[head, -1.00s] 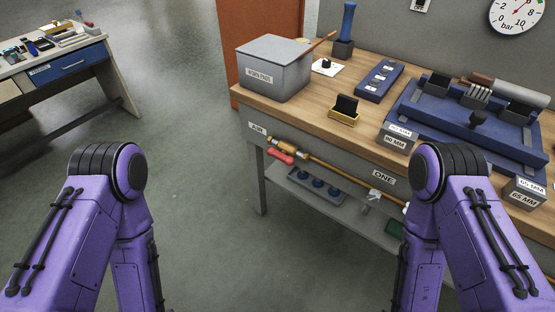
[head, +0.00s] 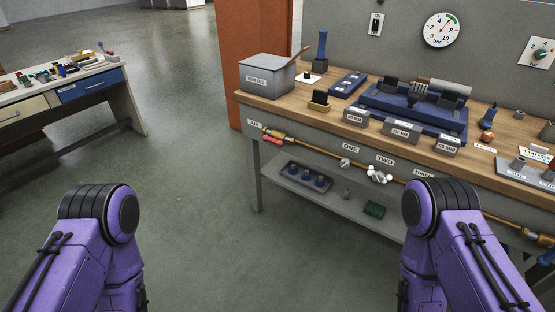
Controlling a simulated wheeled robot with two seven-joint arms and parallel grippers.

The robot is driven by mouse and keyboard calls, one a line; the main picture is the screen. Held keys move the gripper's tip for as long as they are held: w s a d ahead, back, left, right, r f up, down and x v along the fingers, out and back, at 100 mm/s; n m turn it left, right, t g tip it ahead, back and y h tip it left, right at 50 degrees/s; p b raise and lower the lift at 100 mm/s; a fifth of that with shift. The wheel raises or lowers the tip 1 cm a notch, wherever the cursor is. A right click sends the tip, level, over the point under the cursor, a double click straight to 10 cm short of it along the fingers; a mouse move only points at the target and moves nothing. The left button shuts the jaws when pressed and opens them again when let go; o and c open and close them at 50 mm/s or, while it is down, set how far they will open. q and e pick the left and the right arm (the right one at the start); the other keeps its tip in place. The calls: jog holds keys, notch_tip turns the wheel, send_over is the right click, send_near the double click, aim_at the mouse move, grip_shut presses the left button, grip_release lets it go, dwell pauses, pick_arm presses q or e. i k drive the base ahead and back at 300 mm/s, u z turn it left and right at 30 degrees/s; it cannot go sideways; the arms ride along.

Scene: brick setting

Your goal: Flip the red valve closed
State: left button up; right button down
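The red valve handle (head: 272,140) sits near the left end of a brass pipe (head: 300,146) along the front of the workbench, just right of the AIR label (head: 255,123). The handle looks roughly in line with the pipe. My two purple arms show at the lower left and lower right, well short of the bench. Neither gripper is in the picture, so their states are hidden.
The wooden workbench (head: 330,122) carries a grey box (head: 266,78) and blue fixtures (head: 410,105). Valves marked ONE and TWO (head: 378,174) sit further right on the pipe. A lower shelf (head: 290,180) holds a tray. Open floor (head: 200,200) lies before the bench.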

aim_at(266, 138)
jog(key=k, duration=0.25)
jog(key=u, duration=0.6)
jog(key=i, duration=1.5)
jog(key=z, duration=0.65)
